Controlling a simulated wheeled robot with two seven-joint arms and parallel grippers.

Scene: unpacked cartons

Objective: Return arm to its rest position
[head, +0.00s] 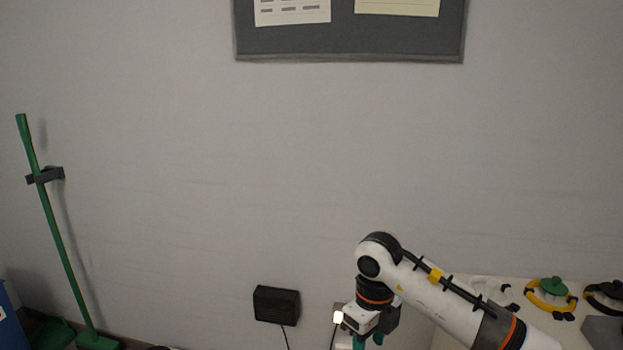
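My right arm comes in from the lower right, white with orange and black rings, and bends down at its elbow-like joint. My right gripper (367,341) points down at the bottom edge of the head view. Teal parts of its fingers show, but the tips are cut off by the frame, so I cannot tell how far apart they are or whether anything is between them. My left arm and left gripper are not in view.
A white surface (452,298) at lower right bears a yellow ring-shaped item with a green knob (551,291) and a black one (605,296). A black box (276,305) is on the grey wall. A green broom (62,240) leans at left beside a blue container (12,322).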

